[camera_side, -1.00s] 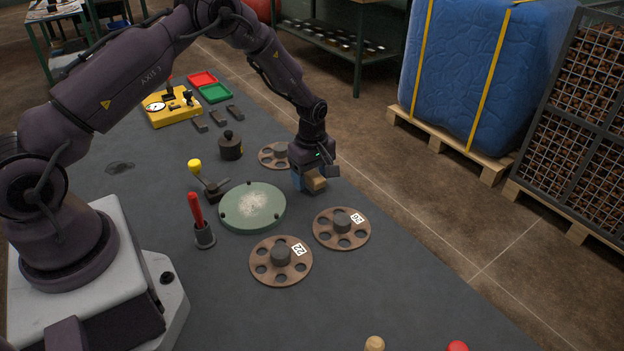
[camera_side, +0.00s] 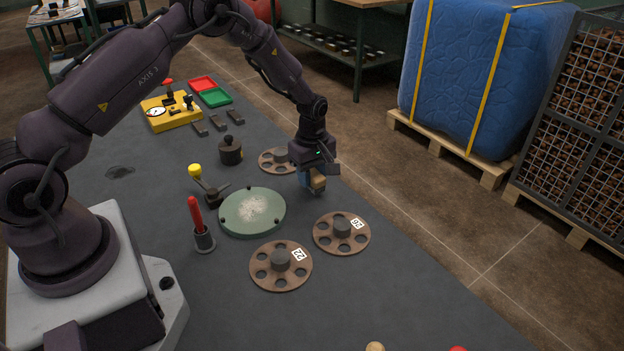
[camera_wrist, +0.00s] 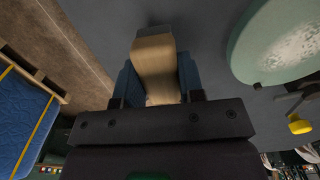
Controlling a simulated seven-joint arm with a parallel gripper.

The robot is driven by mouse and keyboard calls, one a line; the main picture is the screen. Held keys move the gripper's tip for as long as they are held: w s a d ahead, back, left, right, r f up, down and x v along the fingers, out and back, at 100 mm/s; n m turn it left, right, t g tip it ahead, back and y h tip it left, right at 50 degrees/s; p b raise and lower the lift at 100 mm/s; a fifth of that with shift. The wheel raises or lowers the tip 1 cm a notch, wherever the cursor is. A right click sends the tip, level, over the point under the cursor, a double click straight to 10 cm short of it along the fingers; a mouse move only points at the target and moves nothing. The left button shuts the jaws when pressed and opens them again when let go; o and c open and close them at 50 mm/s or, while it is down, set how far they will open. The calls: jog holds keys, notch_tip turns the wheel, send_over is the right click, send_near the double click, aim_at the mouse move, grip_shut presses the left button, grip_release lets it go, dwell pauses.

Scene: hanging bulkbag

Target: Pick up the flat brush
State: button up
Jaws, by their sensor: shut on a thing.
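The flat brush (camera_side: 318,183) shows as a tan wooden block below my gripper in the side view. In the wrist view the flat brush (camera_wrist: 156,62) is a tan wooden piece with a grey far end, lying between two blue fingers. My gripper (camera_side: 311,183) is shut on the flat brush, over the dark table near its right edge. My gripper also shows in the wrist view (camera_wrist: 157,85). Most of the brush is hidden by the fingers in the side view, and I cannot tell whether it still touches the table.
A green round plate (camera_side: 252,212) lies to the left of my gripper. Brown discs with holes lie in front (camera_side: 342,232) and behind (camera_side: 279,159). A red-handled tool stands in a holder (camera_side: 203,240).

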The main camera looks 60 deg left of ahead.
jog(key=s+d+r, duration=0.3)
jog(key=s+r, duration=0.8)
jog(key=s, duration=0.2)
jog(key=shift+s+r, duration=0.15)
jog(key=shift+s, duration=0.2)
